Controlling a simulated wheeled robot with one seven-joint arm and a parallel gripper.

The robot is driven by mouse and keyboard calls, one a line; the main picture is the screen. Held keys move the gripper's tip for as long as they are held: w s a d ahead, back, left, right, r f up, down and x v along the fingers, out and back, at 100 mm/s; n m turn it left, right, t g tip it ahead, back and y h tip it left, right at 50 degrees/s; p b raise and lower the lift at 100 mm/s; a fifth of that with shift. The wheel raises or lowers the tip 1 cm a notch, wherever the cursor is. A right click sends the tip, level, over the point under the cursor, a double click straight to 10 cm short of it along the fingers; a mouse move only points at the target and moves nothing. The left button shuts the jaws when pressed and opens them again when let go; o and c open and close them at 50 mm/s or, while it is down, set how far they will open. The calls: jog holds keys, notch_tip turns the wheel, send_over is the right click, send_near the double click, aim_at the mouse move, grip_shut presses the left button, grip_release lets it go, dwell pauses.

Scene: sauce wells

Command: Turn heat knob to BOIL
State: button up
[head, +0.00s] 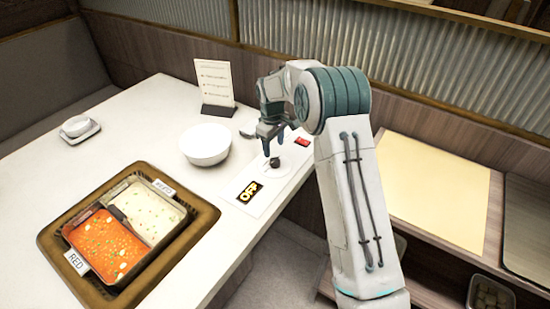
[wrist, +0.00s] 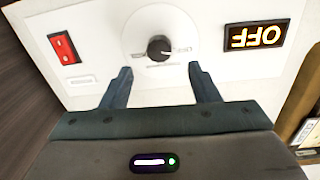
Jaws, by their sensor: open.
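The heat knob (wrist: 159,48) is a small black dial on a round pale plate of the white control panel (wrist: 200,18). In the head view the knob (head: 275,162) shows as a dark spot just below my gripper (head: 270,142). In the wrist view my gripper (wrist: 160,86) is open, with one finger to each side and short of the knob, not touching it. The display (wrist: 256,37) reads OFF, upside down in the wrist view; it also shows in the head view (head: 250,192). The lettering around the knob is too small to read.
A red rocker switch (wrist: 64,48) sits on the panel beside the knob. A two-part pot (head: 160,240) with red and pale broth is set in the table (head: 140,125). A white bowl (head: 206,145) and a menu card (head: 214,85) stand near the panel.

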aim_at(275, 161)
notch_tip(275, 161, down, 7)
jog(key=shift+w+d+r, duration=0.1)
jog(key=shift+w+r, duration=0.05)
jog(key=c, duration=1)
jog(key=shift+o, duration=0.2)
